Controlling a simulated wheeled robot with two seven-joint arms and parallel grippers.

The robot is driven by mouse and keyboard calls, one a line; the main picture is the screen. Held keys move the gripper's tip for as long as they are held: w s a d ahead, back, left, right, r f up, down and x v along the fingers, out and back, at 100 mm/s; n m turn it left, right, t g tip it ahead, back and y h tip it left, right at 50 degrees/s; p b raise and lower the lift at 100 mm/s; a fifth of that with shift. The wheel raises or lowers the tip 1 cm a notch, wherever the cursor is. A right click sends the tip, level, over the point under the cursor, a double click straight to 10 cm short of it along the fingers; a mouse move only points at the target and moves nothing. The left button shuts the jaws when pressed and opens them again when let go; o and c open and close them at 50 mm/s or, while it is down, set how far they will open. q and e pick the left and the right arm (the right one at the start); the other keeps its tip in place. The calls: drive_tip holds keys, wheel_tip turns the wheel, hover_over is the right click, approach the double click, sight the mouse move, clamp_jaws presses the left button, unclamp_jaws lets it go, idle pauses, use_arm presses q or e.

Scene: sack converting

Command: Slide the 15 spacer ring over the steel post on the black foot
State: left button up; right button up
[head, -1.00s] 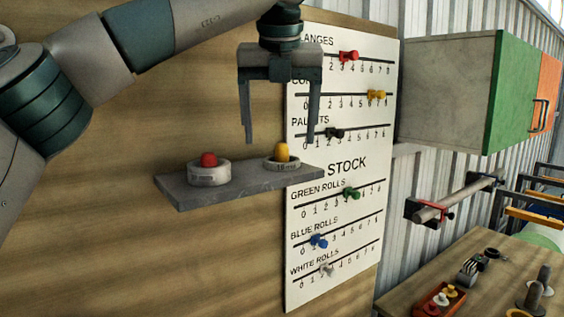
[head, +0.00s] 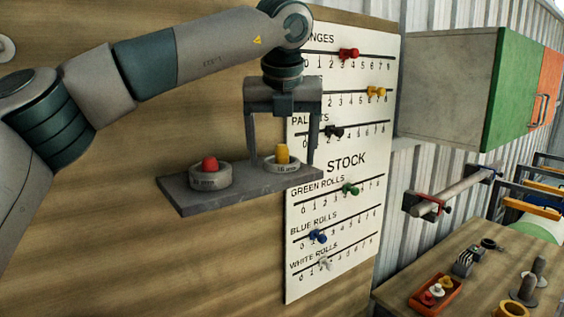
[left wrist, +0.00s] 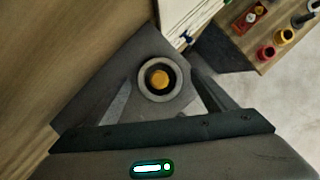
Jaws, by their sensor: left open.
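A pale spacer ring (head: 285,169), whose label is blurred but may read 15 or 16 mm, sits on a grey wall shelf around a yellow-topped peg (head: 282,153). A second ring (head: 211,181) sits left of it around a red-topped peg. My left gripper (head: 283,161) is open above the right ring, its fingers on either side of the peg. In the left wrist view, this ring (left wrist: 140,73) lies between the fingers, with no visible grip. Two grey posts, one behind (head: 540,266) and one in front (head: 528,289), stand on the bench; I cannot tell which has the black foot. My right gripper is out of view.
The shelf (head: 190,203) juts from a wooden wall beside a white stock board (head: 330,215) with coloured sliders. The bench (head: 480,292) at lower right holds a red tray (head: 453,299) and small parts. A green cabinet (head: 500,100) hangs above, with a horizontal bar (head: 455,195) below.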

use_arm(q)
drive_tip(key=c, duration=1.3)
drive_tip(key=shift+r, duration=0.15)
drive_tip(key=shift+o, duration=0.2)
drive_tip(key=shift+r+b, duration=0.5)
drive_tip(key=shift+b, duration=0.05)
drive_tip(key=r, duration=0.1)
drive_tip(key=r+b, duration=0.1)
drive_tip(key=r, duration=0.1)
drive_tip(key=shift+s+d+b, duration=0.15)
drive_tip(key=shift+d+b, duration=0.15)
drive_tip(key=shift+d, duration=0.1)
drive_tip(key=s+d+r+b, duration=0.1)
drive_tip(key=s+d+r, duration=0.4)
drive_tip(key=d, duration=0.4)
drive_tip(key=shift+v, duration=0.9)
